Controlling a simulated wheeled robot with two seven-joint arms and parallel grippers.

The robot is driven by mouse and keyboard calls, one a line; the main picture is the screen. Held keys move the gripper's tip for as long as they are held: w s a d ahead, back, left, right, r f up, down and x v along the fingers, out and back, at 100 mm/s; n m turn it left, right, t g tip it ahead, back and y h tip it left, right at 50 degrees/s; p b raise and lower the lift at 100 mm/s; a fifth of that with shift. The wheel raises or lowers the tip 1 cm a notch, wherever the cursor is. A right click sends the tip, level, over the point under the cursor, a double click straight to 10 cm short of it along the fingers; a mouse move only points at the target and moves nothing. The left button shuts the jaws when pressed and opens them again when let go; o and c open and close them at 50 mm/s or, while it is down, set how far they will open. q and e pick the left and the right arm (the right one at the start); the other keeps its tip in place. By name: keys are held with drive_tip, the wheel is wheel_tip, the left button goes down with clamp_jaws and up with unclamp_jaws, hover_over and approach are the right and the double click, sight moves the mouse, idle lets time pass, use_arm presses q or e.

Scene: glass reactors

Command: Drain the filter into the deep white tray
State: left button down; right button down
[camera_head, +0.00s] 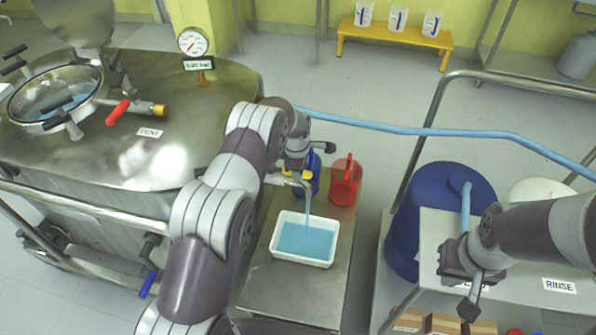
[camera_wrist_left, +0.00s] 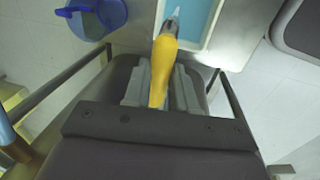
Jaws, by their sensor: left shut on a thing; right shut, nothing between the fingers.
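The deep white tray (camera_head: 274,250) stands on a metal stand beside the steel filter vessel (camera_head: 190,105) and holds blue liquid (camera_head: 306,240). A thin blue stream (camera_head: 307,212) runs from the curved drain spout (camera_head: 302,184) down into the tray. My left gripper (camera_wrist_left: 160,88) is shut on the yellow valve handle (camera_wrist_left: 162,65). In the head view my left arm partly covers the valve and this gripper (camera_head: 297,158). The tray also shows at the top of the left wrist view (camera_wrist_left: 207,42). My right gripper (camera_head: 470,290) is shut and empty at the lower right.
A blue jug (camera_head: 313,178) and a red jug (camera_head: 346,182) stand behind the tray. A blue drum (camera_head: 408,225) and a table with a RINSE label (camera_head: 559,286) are at the right. A light-blue hose (camera_head: 430,131) crosses above the floor.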

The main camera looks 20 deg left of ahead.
idle(0.3)
use_arm(q)
drive_tip(key=c, duration=0.9)
unclamp_jaws()
drive_tip(key=r, duration=0.4)
drive_tip(key=s+r, duration=0.1)
drive_tip(key=r, duration=0.3)
drive_tip(key=s+r, duration=0.1)
drive_tip(key=r, duration=0.3)
drive_tip(key=shift+r, duration=0.3)
